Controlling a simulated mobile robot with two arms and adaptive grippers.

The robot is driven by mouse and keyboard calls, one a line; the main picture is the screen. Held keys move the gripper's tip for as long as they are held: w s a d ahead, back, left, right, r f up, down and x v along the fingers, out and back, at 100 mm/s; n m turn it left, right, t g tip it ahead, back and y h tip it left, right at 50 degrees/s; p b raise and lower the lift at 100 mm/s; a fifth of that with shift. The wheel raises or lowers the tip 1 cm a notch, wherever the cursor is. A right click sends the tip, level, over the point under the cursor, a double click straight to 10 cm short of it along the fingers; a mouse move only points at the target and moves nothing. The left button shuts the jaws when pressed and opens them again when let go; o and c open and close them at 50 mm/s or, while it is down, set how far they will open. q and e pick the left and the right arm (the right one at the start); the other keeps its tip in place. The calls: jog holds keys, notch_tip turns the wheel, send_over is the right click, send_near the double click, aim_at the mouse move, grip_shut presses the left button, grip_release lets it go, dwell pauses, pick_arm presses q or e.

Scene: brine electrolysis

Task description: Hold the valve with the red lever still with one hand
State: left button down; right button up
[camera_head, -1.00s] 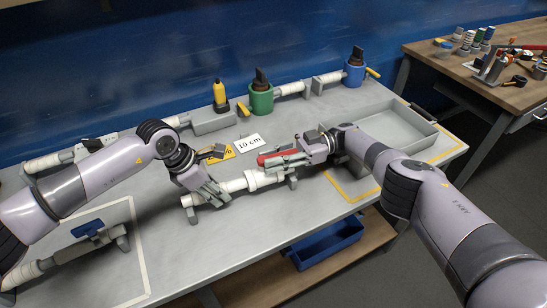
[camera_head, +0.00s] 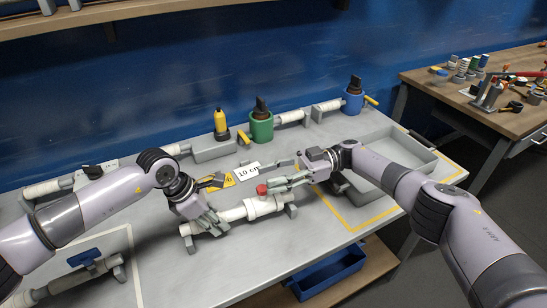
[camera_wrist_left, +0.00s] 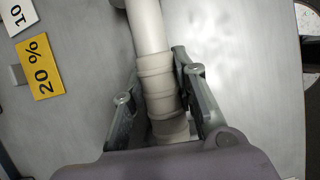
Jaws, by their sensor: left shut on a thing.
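The valve (camera_head: 266,206) is a white fitting in a white pipe at the middle of the table, with a red part of its lever (camera_head: 262,189) on top. My left gripper (camera_head: 212,217) is closed around the pipe at the valve's left. In the left wrist view its fingers (camera_wrist_left: 158,85) lie on both sides of the off-white pipe (camera_wrist_left: 155,65). My right gripper (camera_head: 277,185) is at the red lever's right side. The rest of the lever is hidden or out of sight, and whether the right fingers grip it is unclear.
A 10 cm card (camera_head: 248,171) and a yellow 20 % card (camera_wrist_left: 41,66) lie behind the pipe. A grey tray (camera_head: 405,170) is at right. A blue-handled valve (camera_head: 84,257) lies front left.

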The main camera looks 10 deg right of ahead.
notch_tip(320, 180, up, 6)
jog(key=shift+r, duration=0.1)
dwell(0.4)
pick_arm(q)
jog(key=c, duration=1.2)
grip_release()
jog(key=v, duration=1.2)
jog(key=shift+w, duration=0.1)
